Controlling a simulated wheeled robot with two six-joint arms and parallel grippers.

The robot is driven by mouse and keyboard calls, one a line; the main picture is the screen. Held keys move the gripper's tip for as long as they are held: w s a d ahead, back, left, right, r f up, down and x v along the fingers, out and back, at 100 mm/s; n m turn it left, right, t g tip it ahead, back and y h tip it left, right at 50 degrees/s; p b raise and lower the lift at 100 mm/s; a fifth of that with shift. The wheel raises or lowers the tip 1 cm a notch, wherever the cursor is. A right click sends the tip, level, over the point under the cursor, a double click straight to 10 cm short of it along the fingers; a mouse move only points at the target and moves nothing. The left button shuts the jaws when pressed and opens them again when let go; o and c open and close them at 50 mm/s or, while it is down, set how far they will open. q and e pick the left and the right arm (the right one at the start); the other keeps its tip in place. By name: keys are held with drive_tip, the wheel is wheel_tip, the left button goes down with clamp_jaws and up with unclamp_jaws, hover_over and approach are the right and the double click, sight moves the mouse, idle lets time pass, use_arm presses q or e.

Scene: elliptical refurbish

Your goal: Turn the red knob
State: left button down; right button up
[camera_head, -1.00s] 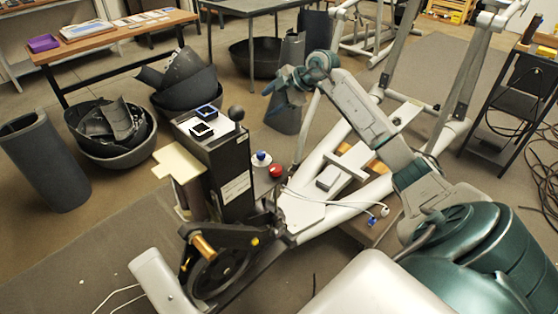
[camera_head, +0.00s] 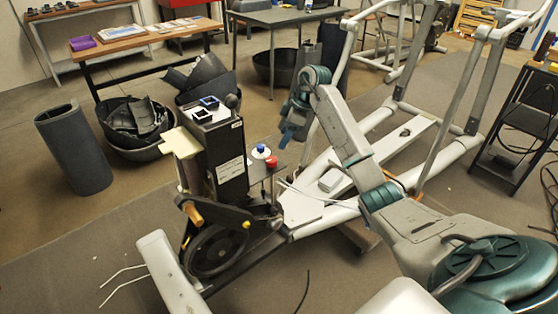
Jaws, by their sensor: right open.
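The red knob (camera_head: 271,162) sits on the side of the elliptical machine's dark upright housing (camera_head: 227,165), low and to its right. A blue knob on a white base (camera_head: 260,150) is just behind and left of it. My right gripper (camera_head: 284,137) hangs from the teal wrist, its fingers pointing down, open and empty. In the picture it is above and slightly right of the red knob, apart from it. My left gripper is out of view.
The elliptical's white frame bars (camera_head: 325,210) run below and right of the knob. A black flywheel (camera_head: 217,250) is at the front. Black bowls with broken shells (camera_head: 140,150) and a dark cylinder (camera_head: 73,148) stand left. Tables are at the back.

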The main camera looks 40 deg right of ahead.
sight(272, 159)
drive_tip(key=x, duration=1)
drive_tip(key=shift+b, duration=0.3)
drive_tip(key=c, duration=1)
